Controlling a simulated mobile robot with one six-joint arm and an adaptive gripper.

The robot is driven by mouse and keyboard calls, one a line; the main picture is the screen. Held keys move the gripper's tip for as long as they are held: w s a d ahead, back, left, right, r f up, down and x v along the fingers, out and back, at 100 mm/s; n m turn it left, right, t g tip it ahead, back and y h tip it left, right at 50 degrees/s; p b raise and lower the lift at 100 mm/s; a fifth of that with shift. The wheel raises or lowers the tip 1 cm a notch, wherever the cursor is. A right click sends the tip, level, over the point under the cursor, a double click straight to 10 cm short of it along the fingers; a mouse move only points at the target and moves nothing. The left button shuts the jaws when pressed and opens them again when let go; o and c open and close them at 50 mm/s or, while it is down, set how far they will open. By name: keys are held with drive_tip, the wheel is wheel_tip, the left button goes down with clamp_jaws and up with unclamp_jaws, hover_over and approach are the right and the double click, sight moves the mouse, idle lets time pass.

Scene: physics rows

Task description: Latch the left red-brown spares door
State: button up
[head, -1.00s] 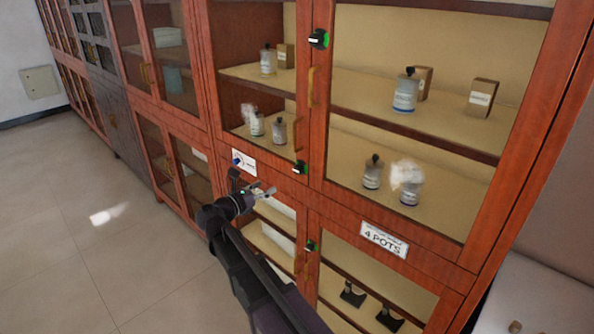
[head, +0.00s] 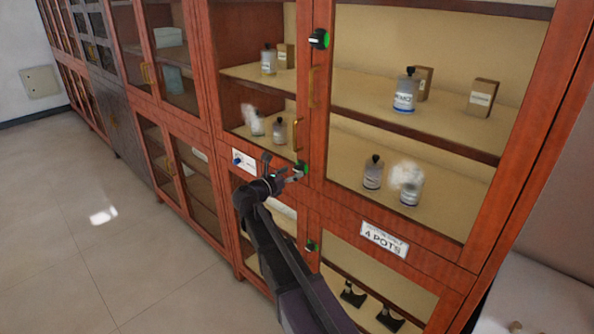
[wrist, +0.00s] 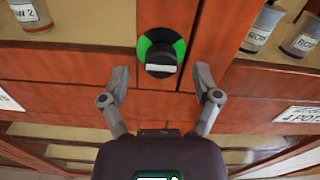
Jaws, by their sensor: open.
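The left red-brown door (head: 303,75) of the near cabinet has a glass pane and a brass handle (head: 296,135). At its lower right corner is a black turn knob with a green ring (head: 302,168). In the wrist view this knob (wrist: 160,52) is straight ahead, its white bar lying level and green showing on both sides. My gripper (head: 284,168) is open and empty, just in front of the knob. In the wrist view its two fingertips (wrist: 162,78) are spread to either side below the knob, apart from it. Whether the door sits fully flush I cannot tell.
A similar knob (head: 319,39) is higher up, and another (head: 311,246) is on the lower doors. The right door has a "4 POTS" sign (head: 384,240) beneath it. Bottles and boxes stand on shelves behind glass. The tiled floor (head: 90,240) at left is clear.

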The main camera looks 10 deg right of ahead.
drive_tip(key=shift+x, duration=1.2)
clamp_jaws()
